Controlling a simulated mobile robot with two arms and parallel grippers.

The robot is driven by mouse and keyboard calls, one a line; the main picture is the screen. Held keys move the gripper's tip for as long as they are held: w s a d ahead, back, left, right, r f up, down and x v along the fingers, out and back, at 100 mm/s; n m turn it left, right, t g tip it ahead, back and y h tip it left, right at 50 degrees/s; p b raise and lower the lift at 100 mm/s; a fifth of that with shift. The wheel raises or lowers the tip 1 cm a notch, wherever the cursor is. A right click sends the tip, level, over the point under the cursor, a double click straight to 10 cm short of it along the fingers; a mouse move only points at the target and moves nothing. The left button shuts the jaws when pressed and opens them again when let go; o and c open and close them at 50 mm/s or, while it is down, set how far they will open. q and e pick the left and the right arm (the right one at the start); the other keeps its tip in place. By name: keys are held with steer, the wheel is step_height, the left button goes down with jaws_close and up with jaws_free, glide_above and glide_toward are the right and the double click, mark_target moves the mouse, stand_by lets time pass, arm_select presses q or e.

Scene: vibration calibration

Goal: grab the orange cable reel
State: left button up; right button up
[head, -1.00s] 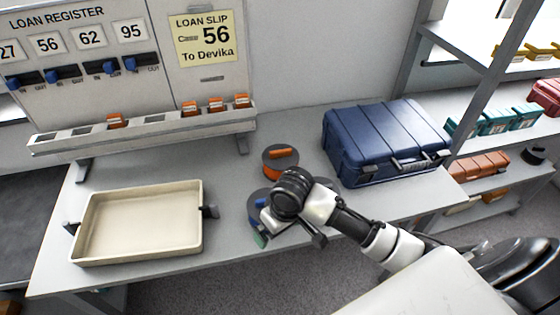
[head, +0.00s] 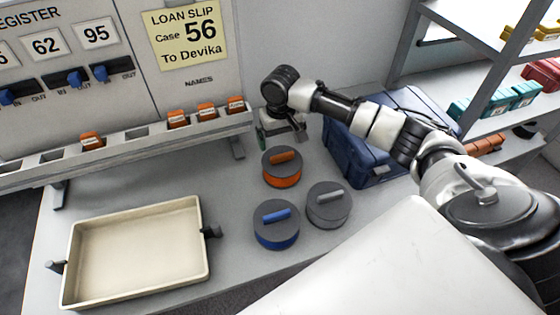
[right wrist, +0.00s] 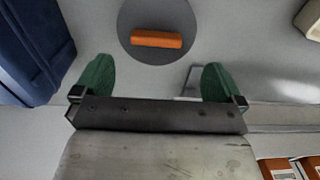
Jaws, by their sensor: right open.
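The orange cable reel (head: 282,178) stands on the grey bench, with a dark grey top and an orange grip bar. It also shows in the right wrist view (right wrist: 157,40), top-centre, beyond my fingertips. My right gripper (head: 281,138) is above the bench, just behind the orange reel in the head view. Its green fingers are spread wide and empty in the right wrist view (right wrist: 156,78), with the grip bar ahead of the gap between them. The reel appears untouched. My left gripper is not in view.
A blue reel (head: 276,236) and a grey reel (head: 328,205) stand in front of the orange one. A blue case (head: 358,158) is to the right, partly behind my right arm. A beige tray (head: 203,250) is at left. A slotted rail (head: 150,138) runs behind.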

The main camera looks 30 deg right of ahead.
mark_target(282, 154)
steer(key=shift+s+f, duration=0.1)
steer(key=shift+f, duration=0.8)
steer(key=f, duration=0.3)
steer(key=f+p, duration=0.1)
steer(key=shift+d+f, duration=0.15)
steer(key=shift+d, duration=0.1)
steer(key=shift+f, duration=0.4)
steer(key=shift+w+f, duration=0.2)
steer(key=shift+c, duration=0.8)
steer(key=c, duration=0.5)
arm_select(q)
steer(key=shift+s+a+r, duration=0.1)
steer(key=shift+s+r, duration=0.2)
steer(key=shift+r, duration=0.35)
arm_select(e)
steer(key=c, duration=0.9)
